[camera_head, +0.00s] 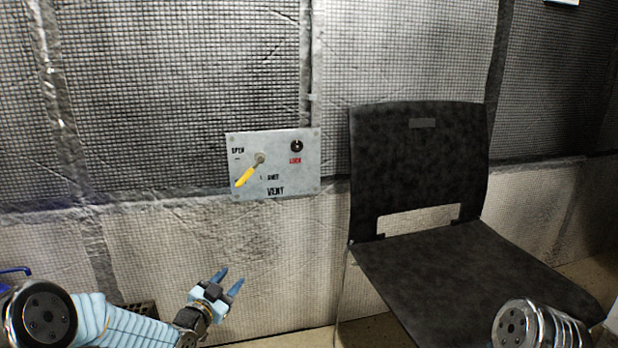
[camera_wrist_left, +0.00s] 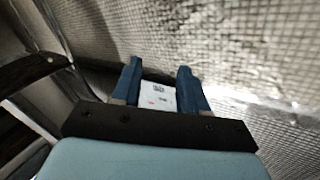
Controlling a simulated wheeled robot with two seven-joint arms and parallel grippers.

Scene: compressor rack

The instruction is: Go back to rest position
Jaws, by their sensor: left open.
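My left gripper (camera_head: 229,283) is open and empty in the head view, low in front of the wall and below the vent panel. Its two blue fingers also show in the left wrist view (camera_wrist_left: 160,82), spread apart, with a small patch of the panel (camera_wrist_left: 157,96) visible far off between them. The grey vent panel (camera_head: 292,176) is on the wall. Its yellow handle (camera_head: 244,176) slants down to the left from its pivot, apart from the gripper. My right gripper is not in view; only a part of my right arm shows at the lower right.
A black chair (camera_head: 420,160) stands right of the panel, its seat (camera_head: 470,275) reaching toward the right arm. The wall (camera_head: 170,90) is covered with mesh-faced padding. A small dark grille (camera_head: 142,309) is low on the wall. Space between the left gripper and panel looks free.

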